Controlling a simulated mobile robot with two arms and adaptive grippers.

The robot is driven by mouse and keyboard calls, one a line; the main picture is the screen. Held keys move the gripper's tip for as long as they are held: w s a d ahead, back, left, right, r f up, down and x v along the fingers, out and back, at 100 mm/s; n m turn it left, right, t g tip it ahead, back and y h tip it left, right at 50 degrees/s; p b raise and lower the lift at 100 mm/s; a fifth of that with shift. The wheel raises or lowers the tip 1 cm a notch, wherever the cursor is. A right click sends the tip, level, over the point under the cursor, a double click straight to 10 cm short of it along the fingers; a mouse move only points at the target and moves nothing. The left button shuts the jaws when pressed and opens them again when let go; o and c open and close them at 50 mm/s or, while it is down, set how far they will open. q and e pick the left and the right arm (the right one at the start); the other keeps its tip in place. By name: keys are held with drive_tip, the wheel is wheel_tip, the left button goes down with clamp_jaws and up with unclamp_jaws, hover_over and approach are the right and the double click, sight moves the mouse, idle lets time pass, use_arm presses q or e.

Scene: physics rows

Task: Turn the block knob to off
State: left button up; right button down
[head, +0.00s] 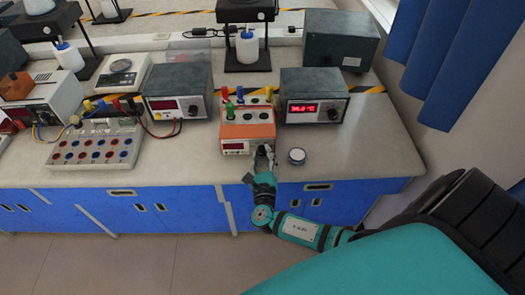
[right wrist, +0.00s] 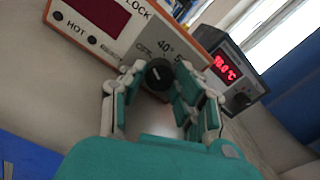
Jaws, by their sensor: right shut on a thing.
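The block heater (head: 247,132) is an orange box with a light front panel at the front of the bench, with coloured caps on top. In the right wrist view its panel (right wrist: 128,42) shows a dark red display (right wrist: 103,15), "HOT" and part of "BLOCK". Its black round block knob (right wrist: 159,73) sits at the panel's lower right, with "40" and a partly hidden "5" above it. The knob's pointer is not clear to me. My right gripper (head: 263,155) is shut on the knob, one finger on each side. My left gripper is out of view.
A grey unit (head: 312,96) with a lit red display stands right of the heater, and another grey unit (head: 178,91) stands left. A small round dish (head: 297,156) lies right of my gripper. The bench at the right is clear.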

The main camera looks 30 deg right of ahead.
drive_tip(key=shift+n+p, duration=0.55)
drive_tip(key=shift+n, duration=0.45)
drive_tip(key=c, duration=1)
unclamp_jaws()
drive_tip(key=shift+s+a, duration=0.1)
drive_tip(key=v, duration=1.2)
drive_tip(key=shift+f, duration=0.1)
